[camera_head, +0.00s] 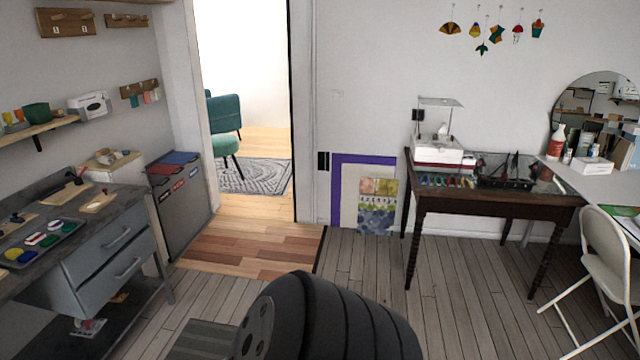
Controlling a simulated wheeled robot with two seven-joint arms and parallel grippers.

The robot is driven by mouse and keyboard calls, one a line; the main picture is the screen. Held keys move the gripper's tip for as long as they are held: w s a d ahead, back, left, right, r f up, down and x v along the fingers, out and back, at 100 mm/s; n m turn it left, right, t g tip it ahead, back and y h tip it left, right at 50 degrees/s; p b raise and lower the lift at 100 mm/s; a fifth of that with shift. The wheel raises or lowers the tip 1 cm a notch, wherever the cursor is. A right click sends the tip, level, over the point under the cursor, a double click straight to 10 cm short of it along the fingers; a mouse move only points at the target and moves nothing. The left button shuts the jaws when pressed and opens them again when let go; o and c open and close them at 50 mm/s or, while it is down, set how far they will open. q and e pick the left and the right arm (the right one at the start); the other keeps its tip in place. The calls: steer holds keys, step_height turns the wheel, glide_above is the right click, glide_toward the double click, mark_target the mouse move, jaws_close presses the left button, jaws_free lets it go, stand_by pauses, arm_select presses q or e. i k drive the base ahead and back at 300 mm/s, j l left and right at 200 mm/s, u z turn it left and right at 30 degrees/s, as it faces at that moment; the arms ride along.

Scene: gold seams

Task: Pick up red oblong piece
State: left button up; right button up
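A dark tray (66,234) lies on the grey workbench at the left, holding several small coloured pieces. A small red and white piece (36,238) sits in it and looks oblong, but it is too small to make out well. Yellow, blue and green pieces lie around it in the tray. Neither of my grippers shows. A large black ribbed part, apparently of my own arm, fills the bottom middle, well to the right of the workbench.
The grey workbench (120,205) has drawers and wooden blocks on top. A dark bin (180,195) stands beyond it by the open doorway. A dark wooden table (480,200) and white folding chair (605,255) stand at the right. The floor between is mostly clear.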

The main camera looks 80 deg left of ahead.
mark_target(37, 237)
steer(key=u, duration=4.4)
